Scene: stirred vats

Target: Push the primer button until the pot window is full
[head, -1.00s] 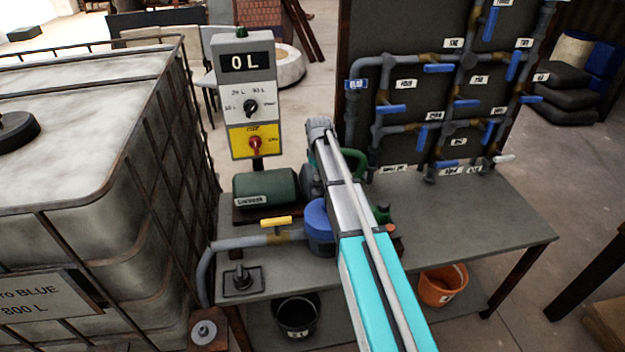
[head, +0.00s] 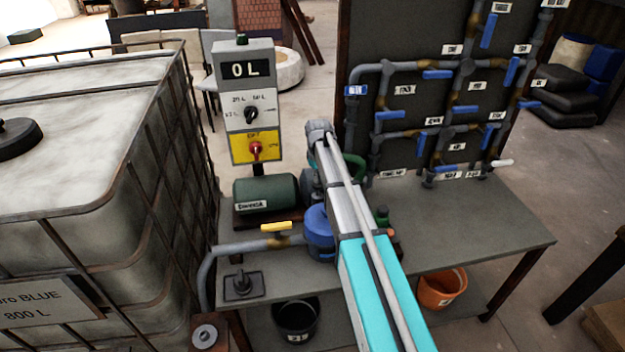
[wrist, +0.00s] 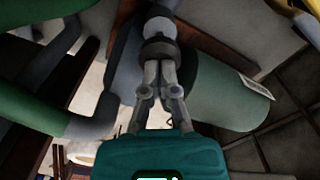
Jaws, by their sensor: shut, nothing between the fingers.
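In the head view a blue rounded pot (head: 319,233) stands on the bench by the pipe with the yellow valve handle (head: 277,226), partly hidden behind my arm. I cannot make out its window or level. In the wrist view my gripper (wrist: 160,64) is shut and empty. Its fingertips are at a dark round part (wrist: 159,50) on a grey-blue fitting (wrist: 160,27); I cannot tell if they touch it, nor if it is the primer button. The green motor (head: 266,192) stands behind the pot and appears right of the fingers in the wrist view (wrist: 225,92).
A control box (head: 246,100) reading 0 L, with a red switch (head: 256,151), stands behind the motor. A caged tank (head: 90,200) is at left. A pipe panel (head: 405,75) with blue handles is at right. The bench top (head: 480,230) is clear at right.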

